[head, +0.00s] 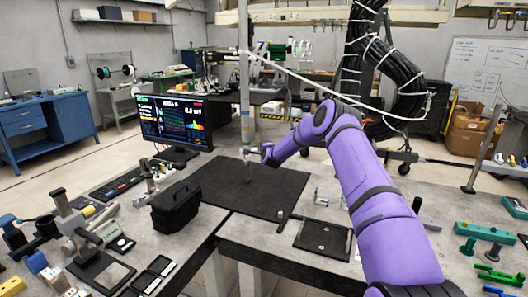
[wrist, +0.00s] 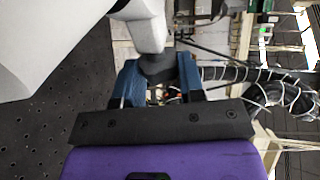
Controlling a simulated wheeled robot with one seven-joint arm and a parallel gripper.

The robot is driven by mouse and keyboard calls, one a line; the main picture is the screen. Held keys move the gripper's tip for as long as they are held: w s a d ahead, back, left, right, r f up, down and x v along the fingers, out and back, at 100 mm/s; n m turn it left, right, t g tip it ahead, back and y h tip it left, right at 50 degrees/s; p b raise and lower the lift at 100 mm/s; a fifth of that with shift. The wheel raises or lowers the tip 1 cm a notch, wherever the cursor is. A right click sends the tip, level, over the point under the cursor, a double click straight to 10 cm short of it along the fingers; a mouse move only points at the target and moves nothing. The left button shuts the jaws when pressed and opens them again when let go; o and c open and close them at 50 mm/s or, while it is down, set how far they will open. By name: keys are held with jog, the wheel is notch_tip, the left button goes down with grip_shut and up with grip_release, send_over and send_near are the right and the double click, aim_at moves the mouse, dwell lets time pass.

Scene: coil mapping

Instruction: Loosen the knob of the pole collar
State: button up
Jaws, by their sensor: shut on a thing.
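A grey metal pole (head: 244,90) stands upright on a black perforated board (head: 215,195). In the wrist view the pole (wrist: 45,40) is a wide pale shape at the upper left. The pole collar (head: 246,149) sits low on the pole, small in the head view. A pale part of it (wrist: 140,22) reaches towards me in the wrist view. Its dark knob (wrist: 157,66) lies between the blue fingers of my gripper (wrist: 158,78), which is shut on it. My gripper (head: 259,150) comes from the right of the pole. The knob is too small to make out in the head view.
A monitor (head: 174,125) stands left of the pole, with a black case (head: 176,207) in front. A thin white cable (head: 310,82) runs from the pole over my arm. Thick black hoses (head: 390,70) hang behind. Small tools (head: 488,232) lie at the right.

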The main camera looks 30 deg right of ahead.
jog(key=shift+t, duration=0.3)
dwell(0.4)
jog(key=o, duration=0.9)
jog(key=shift+s, duration=0.1)
jog(key=v, duration=1)
jog(key=shift+s+a+f, duration=0.1)
jog(key=shift+s+a, duration=0.1)
jog(key=shift+s, duration=0.1)
